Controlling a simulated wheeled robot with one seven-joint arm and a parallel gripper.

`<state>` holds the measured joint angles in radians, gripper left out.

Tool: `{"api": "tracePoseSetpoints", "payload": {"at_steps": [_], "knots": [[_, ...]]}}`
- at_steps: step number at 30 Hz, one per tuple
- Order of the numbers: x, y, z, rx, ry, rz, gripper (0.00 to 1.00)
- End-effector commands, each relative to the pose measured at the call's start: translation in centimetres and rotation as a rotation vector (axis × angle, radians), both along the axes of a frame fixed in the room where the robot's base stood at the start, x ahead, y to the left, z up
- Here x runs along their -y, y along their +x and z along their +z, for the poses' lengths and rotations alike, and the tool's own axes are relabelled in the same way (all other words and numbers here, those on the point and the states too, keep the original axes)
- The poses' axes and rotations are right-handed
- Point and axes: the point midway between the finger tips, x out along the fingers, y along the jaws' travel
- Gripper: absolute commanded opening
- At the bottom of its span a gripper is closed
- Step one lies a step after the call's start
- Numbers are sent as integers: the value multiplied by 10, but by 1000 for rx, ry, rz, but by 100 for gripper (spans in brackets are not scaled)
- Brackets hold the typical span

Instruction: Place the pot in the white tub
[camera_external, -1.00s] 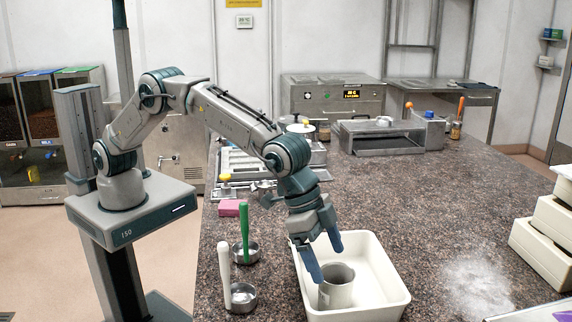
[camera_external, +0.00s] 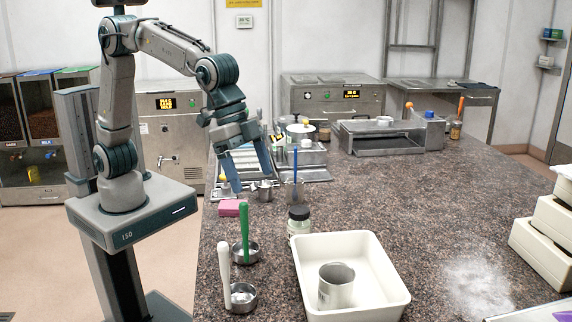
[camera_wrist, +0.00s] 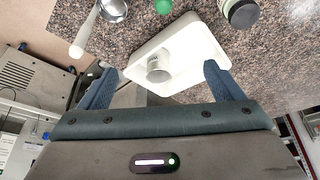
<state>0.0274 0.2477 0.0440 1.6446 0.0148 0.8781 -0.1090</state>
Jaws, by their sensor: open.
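The pot (camera_external: 336,287) is a grey metal cylinder with an open top. It stands upright inside the white tub (camera_external: 384,253), towards the tub's left side. In the wrist view the pot (camera_wrist: 159,68) also shows inside the white tub (camera_wrist: 205,48), beyond my fingers. My gripper (camera_external: 248,188) is open and empty. It hangs well behind and to the left of the tub, above the back left part of the counter, clear of the pot.
A dark-lidded jar (camera_external: 299,222) stands just behind the tub. A green-handled pan (camera_external: 245,251) and a white-handled pan (camera_external: 241,296) lie left of it. A pink block (camera_external: 232,208) is near the left edge. The counter right of the tub is mostly clear, with white powder (camera_external: 475,287).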

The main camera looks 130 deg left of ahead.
Motion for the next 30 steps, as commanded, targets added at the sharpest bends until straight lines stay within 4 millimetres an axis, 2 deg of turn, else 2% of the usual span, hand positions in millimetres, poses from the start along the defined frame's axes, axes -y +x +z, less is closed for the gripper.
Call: {"api": "tracePoseSetpoints", "payload": {"at_steps": [1,8,15,18,21,24,30], "knots": [[0,-24,8,-2,-2,-5,87],[3,-130,16,-25,-5,-39,87],[7,-238,-4,-50,-1,-77,87],[8,-274,-17,-58,2,-90,87],[9,-299,-29,-66,5,-98,87],[9,-314,-36,-71,7,-103,87],[9,-320,-40,-75,8,-106,87]]}}
